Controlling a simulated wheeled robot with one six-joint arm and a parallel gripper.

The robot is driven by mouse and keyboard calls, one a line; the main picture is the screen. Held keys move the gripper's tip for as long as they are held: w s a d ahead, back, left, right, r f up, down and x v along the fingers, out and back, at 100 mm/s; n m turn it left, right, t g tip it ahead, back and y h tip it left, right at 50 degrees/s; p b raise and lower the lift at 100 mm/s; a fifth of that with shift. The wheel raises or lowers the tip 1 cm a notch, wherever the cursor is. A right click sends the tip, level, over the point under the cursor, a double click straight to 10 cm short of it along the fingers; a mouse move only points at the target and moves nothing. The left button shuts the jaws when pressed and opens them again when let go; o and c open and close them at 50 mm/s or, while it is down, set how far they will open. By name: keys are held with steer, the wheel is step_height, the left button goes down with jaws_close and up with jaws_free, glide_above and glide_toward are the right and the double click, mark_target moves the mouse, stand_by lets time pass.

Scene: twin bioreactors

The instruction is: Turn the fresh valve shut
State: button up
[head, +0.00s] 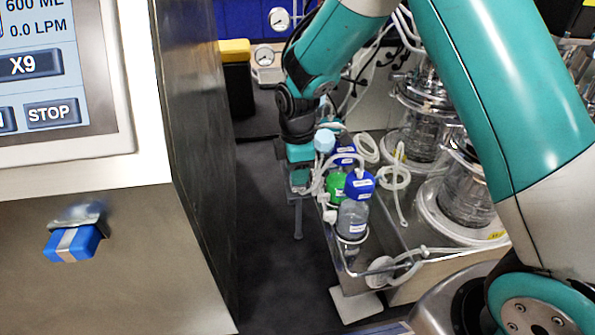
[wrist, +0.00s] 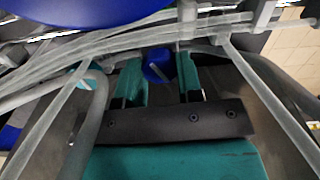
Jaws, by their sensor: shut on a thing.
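The gripper is shut on this knob; the exact contact is partly hidden. No label on the knob can be read. In the head view my gripper (head: 300,180) points down at the left side of the bottle rack, and the knob it holds cannot be made out there. Pale tubes (wrist: 95,55) cross in front of the fingers in the wrist view.
Bottles with blue caps (head: 359,184) and a green cap (head: 338,187) stand right beside my gripper, with loose tubing around them. Glass vessels (head: 468,190) stand further right. A console (head: 100,260) with a blue-and-white knob (head: 72,243) fills the left. Dark floor lies between.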

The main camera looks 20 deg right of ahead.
steer(key=m, duration=0.5)
steer(key=shift+b, duration=0.35)
stand_by(0.4)
steer(key=o, duration=0.9)
step_height(320, 180, up, 18)
steer(key=b, duration=0.3)
steer(key=shift+f, duration=0.25)
steer(key=shift+s, duration=0.1)
steer(key=s+a+f+m+y, duration=0.1)
steer(key=s, duration=0.7)
steer(key=s+a+f+m+y, duration=0.1)
steer(key=s+a+m, duration=0.1)
steer(key=s, duration=0.7)
steer(key=s+a+f+m+y, duration=0.1)
steer(key=s+a+y, duration=0.1)
steer(key=s, duration=0.7)
steer(key=shift+s+b, duration=0.1)
steer(key=shift+b, duration=0.25)
